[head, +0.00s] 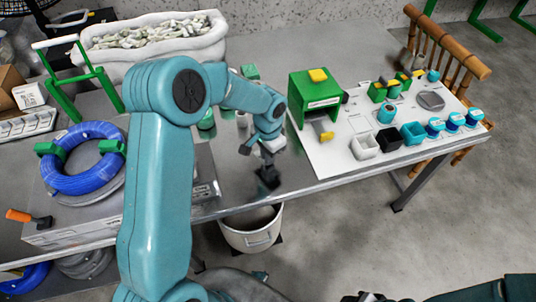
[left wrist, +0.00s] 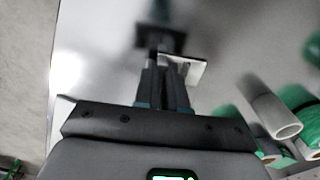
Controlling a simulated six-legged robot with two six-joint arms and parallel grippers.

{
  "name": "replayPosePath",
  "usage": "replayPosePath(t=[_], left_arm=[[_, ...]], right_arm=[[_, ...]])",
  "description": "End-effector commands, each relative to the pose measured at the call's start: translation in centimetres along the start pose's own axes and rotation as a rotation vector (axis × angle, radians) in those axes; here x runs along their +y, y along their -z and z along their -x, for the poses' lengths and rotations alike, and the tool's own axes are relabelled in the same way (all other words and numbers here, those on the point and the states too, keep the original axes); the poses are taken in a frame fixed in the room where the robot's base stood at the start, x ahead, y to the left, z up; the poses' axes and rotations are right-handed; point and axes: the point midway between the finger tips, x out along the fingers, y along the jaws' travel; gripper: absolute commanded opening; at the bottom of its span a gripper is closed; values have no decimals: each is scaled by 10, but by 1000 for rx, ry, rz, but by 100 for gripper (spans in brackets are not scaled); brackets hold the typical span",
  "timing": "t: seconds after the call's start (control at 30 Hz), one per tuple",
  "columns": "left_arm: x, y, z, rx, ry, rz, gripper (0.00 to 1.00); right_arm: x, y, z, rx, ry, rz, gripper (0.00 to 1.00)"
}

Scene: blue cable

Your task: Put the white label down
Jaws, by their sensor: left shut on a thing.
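My left gripper (head: 268,178) hangs low over the bare metal table near its front edge, left of the white work mat. In the left wrist view its dark fingers (left wrist: 160,62) are close together, shut on a small pale piece, the white label (left wrist: 192,70), which sticks out to the right of the fingertips. The view is blurred, so I cannot tell whether the label touches the table. In the head view I cannot make out the label. At the bottom edge, a dark end of my right arm (head: 368,297) shows in part.
A green box (head: 316,95) and a white mat (head: 325,160) with small bins and spools are to the right. A blue cable coil (head: 82,160) lies left. A white bucket (head: 251,238) stands below the front edge. In the left wrist view, tape rolls (left wrist: 275,117) lie right.

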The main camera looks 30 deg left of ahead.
Motion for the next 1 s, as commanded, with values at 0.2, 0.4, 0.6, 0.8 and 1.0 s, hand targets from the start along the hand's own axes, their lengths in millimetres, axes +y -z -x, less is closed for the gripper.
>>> replayPosePath(t=[0.2,0.4,0.6,0.8,1.0], left_arm=[[0,0,0,1,1,0,0],[0,0,-3,2,1,0,30],[0,0,-3,0,1,0,36],[0,0,-2,0,0,0,36],[-1,1,23,5,3,0,36]], right_arm=[[0,0,0,0,0,0,43],[1,0,-3,0,0,0,43],[1,0,-3,0,0,0,43],[1,0,-2,0,0,0,43],[-1,0,3,0,0,0,43]])
